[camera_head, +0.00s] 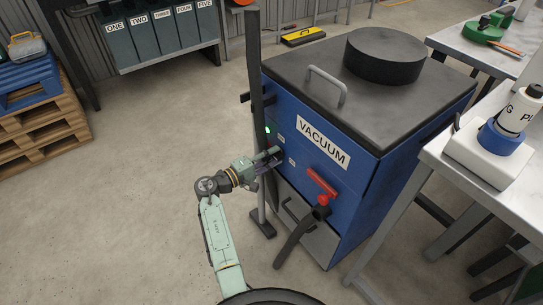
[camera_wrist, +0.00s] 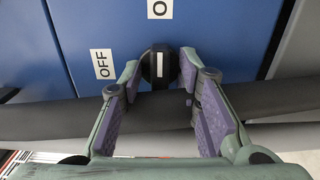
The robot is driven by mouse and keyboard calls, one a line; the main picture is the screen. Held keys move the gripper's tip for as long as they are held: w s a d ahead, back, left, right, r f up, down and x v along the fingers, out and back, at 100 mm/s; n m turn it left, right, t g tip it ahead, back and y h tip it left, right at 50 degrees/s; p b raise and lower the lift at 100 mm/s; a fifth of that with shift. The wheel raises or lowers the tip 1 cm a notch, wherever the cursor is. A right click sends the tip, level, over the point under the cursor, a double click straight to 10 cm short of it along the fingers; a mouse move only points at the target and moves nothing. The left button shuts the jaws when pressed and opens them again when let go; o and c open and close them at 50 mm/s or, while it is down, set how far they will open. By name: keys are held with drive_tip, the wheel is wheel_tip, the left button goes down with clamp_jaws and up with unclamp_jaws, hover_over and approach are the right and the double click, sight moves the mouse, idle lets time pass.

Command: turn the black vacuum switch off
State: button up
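The black vacuum switch (camera_wrist: 159,66) is a round knob on the blue front of the vacuum cabinet (camera_head: 330,182). Its white pointer line stands upright, toward a partly cut-off label (camera_wrist: 159,8) beginning with "O". The OFF label (camera_wrist: 103,63) is to its left, turned sideways. My gripper (camera_wrist: 160,70) is open, with one fingertip on each side of the knob; I cannot tell whether they touch it. In the head view my gripper (camera_head: 273,160) is at the cabinet front and hides the knob. A small green light (camera_head: 267,130) glows above it.
A dark upright post (camera_head: 255,75) stands beside the cabinet's left edge. A red handle (camera_head: 321,183) and a dark hose (camera_head: 299,240) are to the right of my gripper. A workbench (camera_head: 455,165) stands at the right.

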clamp_jaws()
idle(0.5)
drive_tip(key=shift+n+p, duration=6.1)
drive_tip(key=shift+n, duration=2.9)
drive_tip(key=shift+o, duration=0.8)
unclamp_jaws()
drive_tip(key=shift+s+a, duration=0.1)
